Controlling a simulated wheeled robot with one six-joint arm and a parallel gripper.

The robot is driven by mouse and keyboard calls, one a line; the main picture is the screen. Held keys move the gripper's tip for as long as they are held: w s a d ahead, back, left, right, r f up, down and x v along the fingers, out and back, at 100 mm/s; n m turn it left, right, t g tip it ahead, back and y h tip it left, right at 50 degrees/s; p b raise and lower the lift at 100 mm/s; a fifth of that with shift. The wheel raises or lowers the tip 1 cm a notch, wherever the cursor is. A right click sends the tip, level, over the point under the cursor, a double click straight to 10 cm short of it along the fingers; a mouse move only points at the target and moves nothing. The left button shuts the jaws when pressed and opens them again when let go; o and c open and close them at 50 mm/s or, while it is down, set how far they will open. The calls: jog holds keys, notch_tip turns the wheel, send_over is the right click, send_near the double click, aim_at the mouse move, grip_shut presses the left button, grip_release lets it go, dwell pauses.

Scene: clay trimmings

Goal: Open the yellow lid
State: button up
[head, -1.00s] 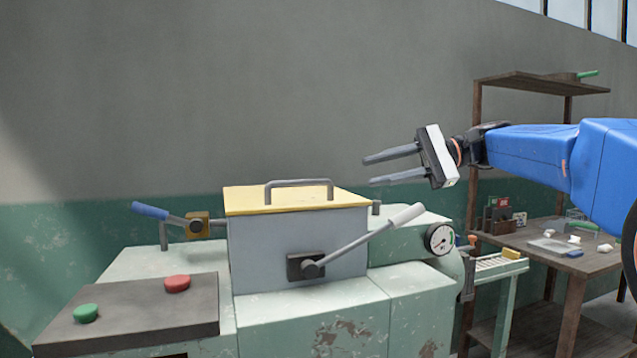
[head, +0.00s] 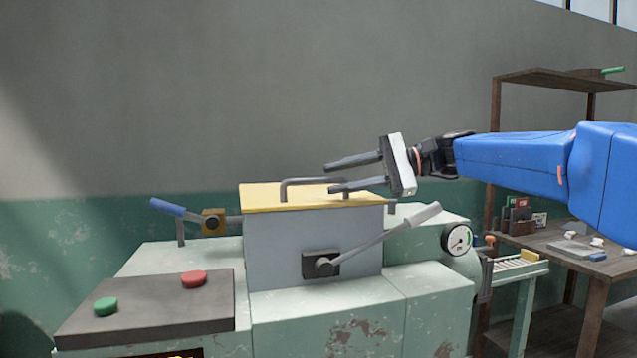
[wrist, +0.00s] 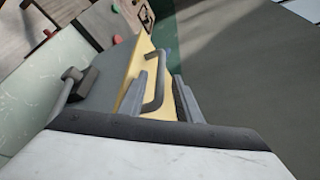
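The yellow lid (head: 262,197) lies flat and closed on top of a grey box (head: 270,245) on the pale green machine. A grey bar handle (head: 300,182) stands up from the lid. My gripper (head: 328,178) is open and empty, with its fingers pointing left at the right end of the handle. The lower finger overlaps the handle's right end in the head view; I cannot tell whether they touch. In the wrist view, the handle (wrist: 157,85) and the yellow lid (wrist: 139,70) lie ahead of the open fingers, with the handle's near end close to the left finger.
A lever with a white grip (head: 425,214) is on the box front, and a blue-handled lever (head: 167,207) is at the left. A dark panel (head: 145,325) has a green button (head: 106,306) and a red button (head: 194,278). A wooden table (head: 590,265) stands at right.

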aim_at(327, 180)
jog(key=shift+x, duration=2.5)
grip_shut()
